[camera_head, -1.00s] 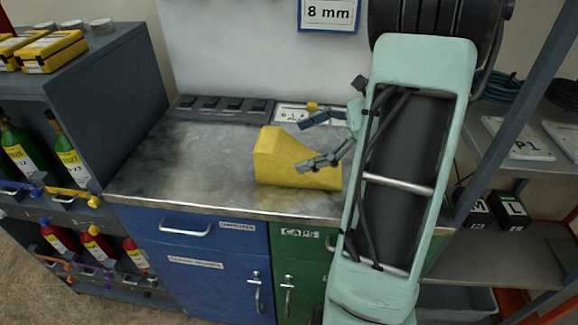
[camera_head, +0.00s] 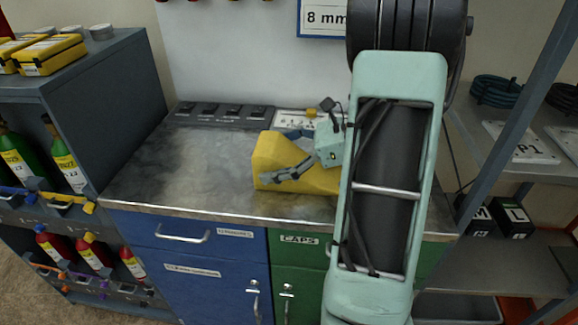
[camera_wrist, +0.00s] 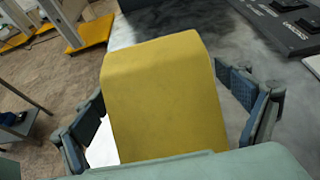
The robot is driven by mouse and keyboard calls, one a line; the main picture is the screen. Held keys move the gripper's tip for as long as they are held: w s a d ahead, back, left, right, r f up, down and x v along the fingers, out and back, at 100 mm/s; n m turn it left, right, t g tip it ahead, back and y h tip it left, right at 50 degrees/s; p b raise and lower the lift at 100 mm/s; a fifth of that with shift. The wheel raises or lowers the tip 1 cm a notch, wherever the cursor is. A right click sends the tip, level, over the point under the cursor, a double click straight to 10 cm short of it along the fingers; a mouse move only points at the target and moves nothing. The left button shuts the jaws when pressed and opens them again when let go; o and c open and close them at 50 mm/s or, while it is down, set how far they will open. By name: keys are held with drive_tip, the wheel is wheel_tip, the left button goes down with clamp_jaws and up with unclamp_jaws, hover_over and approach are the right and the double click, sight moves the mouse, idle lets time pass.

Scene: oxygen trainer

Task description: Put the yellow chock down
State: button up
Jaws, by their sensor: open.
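The yellow chock (camera_head: 268,160) rests on the metal bench top (camera_head: 190,165), close to its front edge. It is a wedge-like block with its high end to the left. In the head view my arm hides its right part. My gripper (camera_head: 278,157) is open, with one finger across the chock's near side and the other beyond it. In the wrist view the chock (camera_wrist: 165,95) lies between the spread fingers of my gripper (camera_wrist: 168,120), with a visible gap on the right; contact on the left is unclear.
A dark panel with several sections (camera_head: 222,113) lies along the back of the bench. A grey cabinet (camera_head: 110,95) with bottles stands at left, and a metal shelf (camera_head: 505,160) at right. The bench's left part is clear.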

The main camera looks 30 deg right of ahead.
drive_tip(key=shift+w+a+f, duration=0.3)
drive_tip(key=shift+w+a, duration=0.05)
drive_tip(key=shift+a, duration=0.1)
drive_tip(key=shift+c, duration=0.5)
drive_tip(key=c, duration=1.5)
drive_tip(key=shift+r, duration=0.1)
drive_tip(key=c, duration=0.3)
drive_tip(key=shift+c, duration=0.3)
